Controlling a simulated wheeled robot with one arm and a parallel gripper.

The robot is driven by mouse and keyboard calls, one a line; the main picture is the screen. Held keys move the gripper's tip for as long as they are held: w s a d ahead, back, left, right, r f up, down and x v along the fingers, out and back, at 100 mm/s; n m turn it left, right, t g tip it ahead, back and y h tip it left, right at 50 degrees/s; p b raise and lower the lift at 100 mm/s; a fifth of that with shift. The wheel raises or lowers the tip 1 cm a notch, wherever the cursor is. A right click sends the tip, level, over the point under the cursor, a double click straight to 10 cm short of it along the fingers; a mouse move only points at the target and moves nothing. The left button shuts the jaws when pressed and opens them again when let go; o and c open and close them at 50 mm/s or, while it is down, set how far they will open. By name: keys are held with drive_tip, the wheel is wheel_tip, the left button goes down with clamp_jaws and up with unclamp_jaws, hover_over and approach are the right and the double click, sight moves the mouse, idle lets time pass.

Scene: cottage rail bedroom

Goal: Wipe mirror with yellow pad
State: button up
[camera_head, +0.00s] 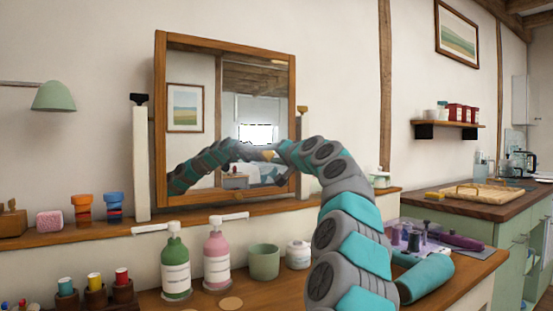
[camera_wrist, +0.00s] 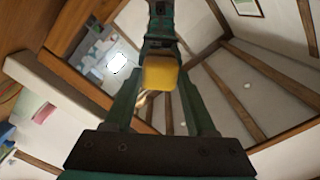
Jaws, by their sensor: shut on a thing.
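The mirror (camera_head: 200,100) stands upright in a wooden frame on the shelf along the wall. My arm curves up from below, and my gripper (camera_head: 276,152) is in front of the lower right part of the glass. The arm's reflection shows in the glass. In the wrist view my gripper (camera_wrist: 160,82) is shut on the yellow pad (camera_wrist: 160,75). The pad faces the glass, with a reflected gripper just beyond it. I cannot tell whether the pad touches the glass. In the head view the pad is small and hard to make out.
Below the mirror stand a green bottle (camera_head: 175,266), a pink bottle (camera_head: 217,259), a green cup (camera_head: 263,262) and a white jar (camera_head: 298,254). Orange (camera_head: 84,207) and blue (camera_head: 114,206) containers are on the shelf at left. A wooden counter (camera_head: 485,207) is at right.

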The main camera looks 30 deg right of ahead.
drive_tip(key=shift+a+b, duration=0.4)
drive_tip(key=shift+a, duration=2)
drive_tip(key=shift+a+f, duration=0.1)
drive_tip(key=shift+a, duration=0.95)
drive_tip(key=shift+s+a, duration=0.1)
drive_tip(key=shift+a, duration=0.8)
drive_tip(key=s+b, duration=0.1)
drive_tip(key=s, duration=0.5)
drive_tip(key=shift+d+b, duration=0.25)
drive_tip(key=shift+b, duration=0.15)
drive_tip(key=shift+s, duration=0.1)
drive_tip(key=shift+s+b, duration=0.3)
drive_tip(key=shift+s, duration=1.1)
